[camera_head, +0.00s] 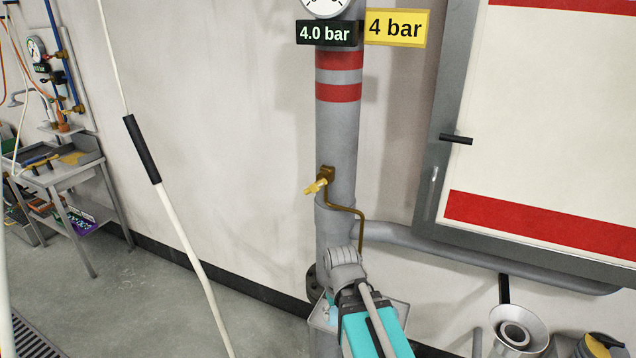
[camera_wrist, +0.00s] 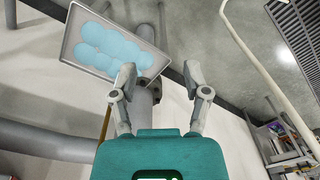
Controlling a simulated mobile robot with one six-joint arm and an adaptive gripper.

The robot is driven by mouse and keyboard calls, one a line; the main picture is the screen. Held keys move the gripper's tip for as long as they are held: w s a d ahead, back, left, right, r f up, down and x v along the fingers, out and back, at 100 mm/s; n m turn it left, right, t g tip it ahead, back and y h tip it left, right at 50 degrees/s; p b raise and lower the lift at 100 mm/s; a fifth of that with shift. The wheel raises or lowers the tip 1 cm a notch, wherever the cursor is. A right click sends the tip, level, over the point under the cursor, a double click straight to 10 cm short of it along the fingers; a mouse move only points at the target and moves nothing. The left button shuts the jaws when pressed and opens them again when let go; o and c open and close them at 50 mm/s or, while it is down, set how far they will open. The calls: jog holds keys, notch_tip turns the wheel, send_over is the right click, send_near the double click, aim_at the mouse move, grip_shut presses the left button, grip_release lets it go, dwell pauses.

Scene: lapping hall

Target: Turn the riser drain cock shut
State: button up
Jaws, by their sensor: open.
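The riser (camera_head: 338,140) is a grey upright pipe with red bands. The brass drain cock (camera_head: 318,185) sits on its front in the head view, its short body or handle pointing left and slightly down. Whether the cock is open or shut cannot be told. A thin brown drain tube (camera_head: 361,225) bends down from it and also shows in the wrist view (camera_wrist: 104,124). My gripper (camera_wrist: 160,78) is open and empty in the wrist view, with the riser behind its fingers. In the head view my teal arm end is below the cock, apart from it. The wrist view does not show the cock.
A tray (camera_wrist: 165,62) with pale blue discs lies low by the riser. A side pipe (camera_head: 430,240) runs right under a framed board (camera_head: 445,110). A pale hanging rod (camera_head: 190,235) stands left. A workbench (camera_head: 75,175) is far left. Wall left of the cock is clear.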

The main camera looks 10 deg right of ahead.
jog(key=w+r+n+t+y+p, duration=0.1)
jog(key=w+r+n+p, duration=0.2)
jog(key=w+r+p, duration=0.45)
jog(key=w+r+n+y+p, duration=0.1)
jog(key=w+r+n+p, duration=0.25)
jog(key=r+p, duration=0.6)
jog(key=n+t+y+p, duration=0.15)
jog(key=n+p, duration=0.35)
jog(key=p, duration=1)
send_near(315, 187)
notch_tip(315, 187, up, 3)
jog(key=s, duration=0.1)
jog(key=shift+d+t+h, duration=0.25)
jog(key=shift+d+t, duration=0.2)
jog(key=shift+f, duration=0.1)
jog(key=b+x, duration=1.2)
jog(key=x, duration=0.1)
jog(key=shift+a+f+b, duration=0.15)
jog(key=shift+f+b, duration=0.05)
jog(key=shift+b, duration=0.15)
